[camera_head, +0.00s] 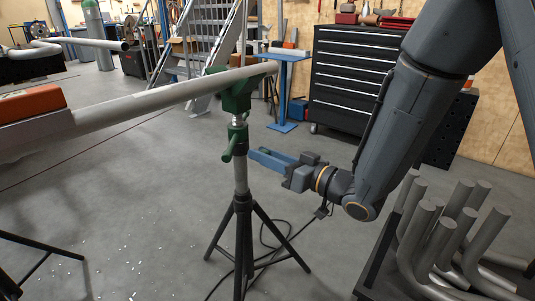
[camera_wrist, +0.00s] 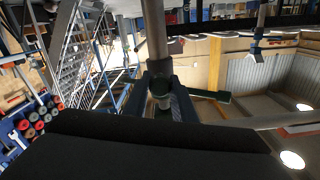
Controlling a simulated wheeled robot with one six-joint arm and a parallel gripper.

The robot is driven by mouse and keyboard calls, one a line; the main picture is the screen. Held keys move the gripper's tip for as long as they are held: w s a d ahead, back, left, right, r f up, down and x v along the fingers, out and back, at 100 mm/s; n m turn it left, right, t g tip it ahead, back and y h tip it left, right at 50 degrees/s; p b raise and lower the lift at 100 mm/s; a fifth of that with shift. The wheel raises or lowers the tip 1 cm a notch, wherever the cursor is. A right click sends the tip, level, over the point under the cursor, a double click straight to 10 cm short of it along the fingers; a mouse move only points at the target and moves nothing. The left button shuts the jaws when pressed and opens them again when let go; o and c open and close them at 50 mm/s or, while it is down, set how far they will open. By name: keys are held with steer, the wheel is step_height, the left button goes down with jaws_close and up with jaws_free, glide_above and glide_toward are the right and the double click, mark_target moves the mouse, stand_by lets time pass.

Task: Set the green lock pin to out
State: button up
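The green lock pin (camera_head: 228,152) juts out from the green collar (camera_head: 238,132) on the stand's post and slants down to the left. In the wrist view the green pin (camera_wrist: 208,95) reaches out to the right, past one finger. My gripper (camera_head: 256,156) is just right of the post, at about the pin's height, with its two blue fingers apart. In the wrist view my gripper (camera_wrist: 160,98) has a finger on each side of the post and collar in the picture. I cannot tell whether anything touches. The pin's root is partly hidden.
The tripod stand (camera_head: 243,225) bears a long grey pipe (camera_head: 165,98) in its green head (camera_head: 234,90). An orange block (camera_head: 32,103) is at the left. Bent grey pipes (camera_head: 440,245) stand at the lower right. A dark cable lies on the floor by the tripod.

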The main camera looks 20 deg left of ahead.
steer(key=o, duration=0.3)
steer(key=shift+d, duration=0.2)
steer(key=shift+o, duration=0.4)
steer(key=shift+a, duration=0.1)
steer(key=v, duration=0.7)
steer(key=shift+s+d+p, duration=0.15)
steer(key=shift+d+p, duration=0.2)
steer(key=shift+p, duration=0.1)
